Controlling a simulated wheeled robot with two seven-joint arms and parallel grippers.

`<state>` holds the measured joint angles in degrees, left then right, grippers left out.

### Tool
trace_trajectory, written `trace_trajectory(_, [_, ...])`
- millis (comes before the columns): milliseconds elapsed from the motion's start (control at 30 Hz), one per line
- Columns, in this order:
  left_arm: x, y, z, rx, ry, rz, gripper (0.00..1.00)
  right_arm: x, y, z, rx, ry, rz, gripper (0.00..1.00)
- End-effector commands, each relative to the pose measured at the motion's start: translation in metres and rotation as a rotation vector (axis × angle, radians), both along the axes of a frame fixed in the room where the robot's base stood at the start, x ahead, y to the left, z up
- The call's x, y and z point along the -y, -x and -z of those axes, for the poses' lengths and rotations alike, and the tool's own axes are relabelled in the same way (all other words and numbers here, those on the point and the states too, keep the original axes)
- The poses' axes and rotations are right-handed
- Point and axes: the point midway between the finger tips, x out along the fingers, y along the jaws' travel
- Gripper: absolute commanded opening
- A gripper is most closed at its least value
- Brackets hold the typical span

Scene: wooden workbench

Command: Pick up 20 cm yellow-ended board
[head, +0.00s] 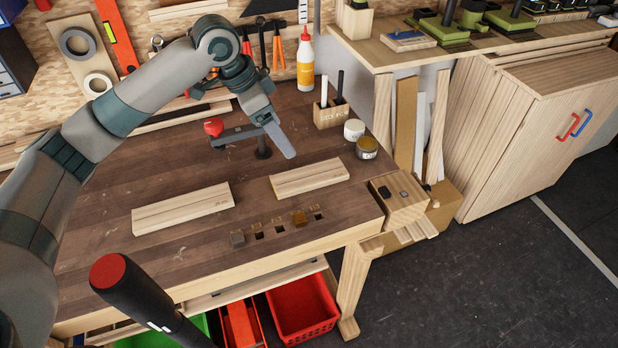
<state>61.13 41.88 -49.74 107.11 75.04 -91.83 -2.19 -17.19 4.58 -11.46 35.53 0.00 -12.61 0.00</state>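Two pale wooden boards lie flat on the dark brown workbench (100,225). The left board (181,208) is the longer-looking one, and the right board (309,178) lies nearer the bench's right end. My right gripper is not in view.
A red-knobbed clamp (214,128) stands beside my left gripper. A pen block (331,113), small jars (367,147) and a glue bottle (305,65) stand behind the boards. A black, red-ended handle (140,295) rises in the foreground. Bare bench surrounds the left board.

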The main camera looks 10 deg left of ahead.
Motion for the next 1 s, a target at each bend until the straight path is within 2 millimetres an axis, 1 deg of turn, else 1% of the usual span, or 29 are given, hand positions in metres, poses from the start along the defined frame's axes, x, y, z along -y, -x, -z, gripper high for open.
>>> trace_trajectory(33, [0.000,0.000,0.002,0.000,0.000,0.000,0.78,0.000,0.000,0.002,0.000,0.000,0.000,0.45])
trace_trajectory(400, [0.000,0.000,0.002,0.000,0.000,0.000,0.78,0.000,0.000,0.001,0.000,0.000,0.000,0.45])
trace_trajectory(567, [0.003,-0.002,0.010,-0.001,0.001,-0.001,0.78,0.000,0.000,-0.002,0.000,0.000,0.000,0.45])
trace_trajectory(767, [0.013,-0.008,0.036,-0.005,0.001,0.000,0.78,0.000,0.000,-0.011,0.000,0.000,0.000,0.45])
trace_trajectory(1000, [0.027,-0.017,0.076,-0.005,0.001,0.000,0.78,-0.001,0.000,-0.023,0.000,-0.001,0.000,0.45])
